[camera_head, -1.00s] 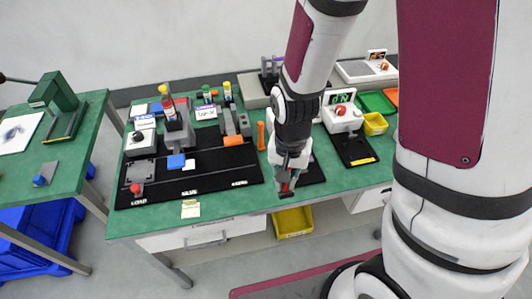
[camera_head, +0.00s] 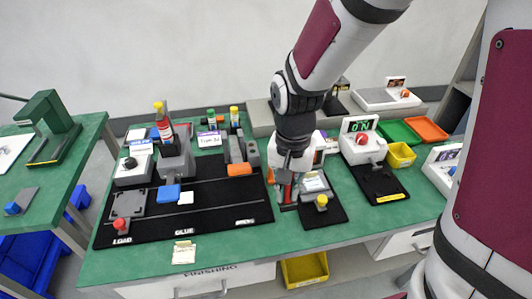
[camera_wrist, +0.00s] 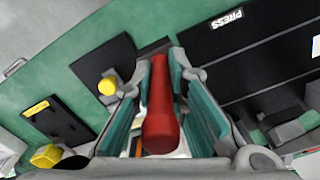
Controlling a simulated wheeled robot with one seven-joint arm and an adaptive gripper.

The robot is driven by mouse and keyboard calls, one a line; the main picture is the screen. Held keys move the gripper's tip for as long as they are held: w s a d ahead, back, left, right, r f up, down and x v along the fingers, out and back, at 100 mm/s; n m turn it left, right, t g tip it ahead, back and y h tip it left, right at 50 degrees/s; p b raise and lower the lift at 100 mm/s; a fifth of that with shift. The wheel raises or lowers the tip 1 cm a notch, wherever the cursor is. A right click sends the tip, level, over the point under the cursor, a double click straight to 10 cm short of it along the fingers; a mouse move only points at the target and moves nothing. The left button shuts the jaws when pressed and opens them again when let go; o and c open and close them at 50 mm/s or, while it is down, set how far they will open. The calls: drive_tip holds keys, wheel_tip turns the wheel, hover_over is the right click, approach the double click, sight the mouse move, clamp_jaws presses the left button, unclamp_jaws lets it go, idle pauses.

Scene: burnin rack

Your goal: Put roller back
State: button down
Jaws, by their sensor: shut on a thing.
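The roller (camera_wrist: 160,115) is a red rod, seen lengthwise between the teal-lined fingers in the wrist view. My gripper (camera_head: 288,195) is shut on it and points down over the green table (camera_head: 225,248), between the long black mat and a small black pad. A little red of the roller shows between the fingers in the head view. Whether its lower end touches the table is hidden. I cannot make out a place for the roller.
The long black mat (camera_head: 205,222) with stations marked LOAD, GLUE and PRESS lies to the left. The small black pad (camera_head: 330,215) with a yellow knob (camera_head: 321,202) is close right. Farther right are another black pad (camera_head: 388,197) and a yellow bin (camera_head: 400,155).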

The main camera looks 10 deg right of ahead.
drive_tip(key=shift+w+a+f, duration=0.1)
drive_tip(key=shift+w+f, duration=0.9)
drive_tip(key=shift+w, duration=0.3)
drive_tip(key=shift+w+a+f, duration=0.1)
drive_tip(key=shift+w+f, duration=0.9)
drive_tip(key=shift+w, duration=0.25)
drive_tip(key=shift+f+b, duration=0.55)
drive_tip(key=shift+f, duration=0.1)
drive_tip(key=c, duration=1.6)
unclamp_jaws()
drive_tip(key=shift+r, duration=0.15)
wheel_tip(320, 180, up, 13)
drive_tip(key=shift+r+p, duration=0.1)
drive_tip(key=shift+p, duration=0.85)
